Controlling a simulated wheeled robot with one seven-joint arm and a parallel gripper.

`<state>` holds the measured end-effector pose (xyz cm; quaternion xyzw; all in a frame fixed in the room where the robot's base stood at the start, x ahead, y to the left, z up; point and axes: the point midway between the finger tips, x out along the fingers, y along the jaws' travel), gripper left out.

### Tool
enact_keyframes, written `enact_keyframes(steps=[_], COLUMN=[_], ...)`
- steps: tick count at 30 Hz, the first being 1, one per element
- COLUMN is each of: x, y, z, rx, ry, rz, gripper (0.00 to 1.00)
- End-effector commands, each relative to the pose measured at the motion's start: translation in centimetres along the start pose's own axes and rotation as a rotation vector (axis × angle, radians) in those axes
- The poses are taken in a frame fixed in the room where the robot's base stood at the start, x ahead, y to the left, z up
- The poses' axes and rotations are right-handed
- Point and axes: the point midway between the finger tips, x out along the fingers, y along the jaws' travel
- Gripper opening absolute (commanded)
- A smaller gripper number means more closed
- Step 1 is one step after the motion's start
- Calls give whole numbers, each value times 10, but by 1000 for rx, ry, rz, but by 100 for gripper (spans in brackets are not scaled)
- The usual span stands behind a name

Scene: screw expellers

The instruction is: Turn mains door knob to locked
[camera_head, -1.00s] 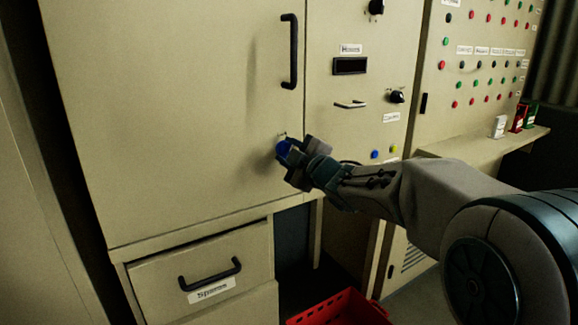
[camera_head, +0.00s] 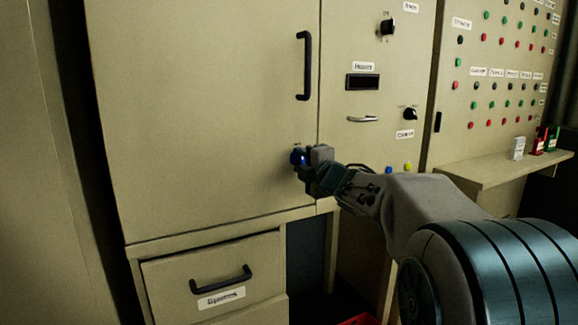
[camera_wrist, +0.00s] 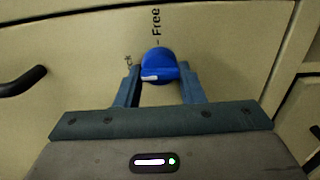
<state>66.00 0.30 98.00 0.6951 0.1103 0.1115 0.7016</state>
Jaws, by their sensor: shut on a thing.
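The blue door knob (camera_head: 297,157) sits low on the right side of the large beige cabinet door (camera_head: 210,120). My gripper (camera_head: 306,163) is at the knob, its fingers shut around it. In the wrist view the knob (camera_wrist: 158,58) lies between my two gripper fingers (camera_wrist: 159,82), one on each side. A white mark shows on the knob's left part. The label "Free" stands above the knob, and a smaller, partly legible label is at its left, by the left finger.
A black vertical handle (camera_head: 304,66) is on the door above the knob. A panel with a black slot (camera_head: 362,82) and black knobs is to the right. A drawer (camera_head: 215,275) is below. A shelf (camera_head: 500,165) stands at the right.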

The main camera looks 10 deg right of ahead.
Motion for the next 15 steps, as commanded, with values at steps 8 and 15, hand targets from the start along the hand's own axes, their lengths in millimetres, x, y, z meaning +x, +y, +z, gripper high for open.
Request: enact_keyframes(steps=[8, 15], x=[0, 0], y=[0, 0], z=[1, 1], rx=[-8, -7], ry=[-1, -1], rz=[-1, -1], gripper=[0, 56])
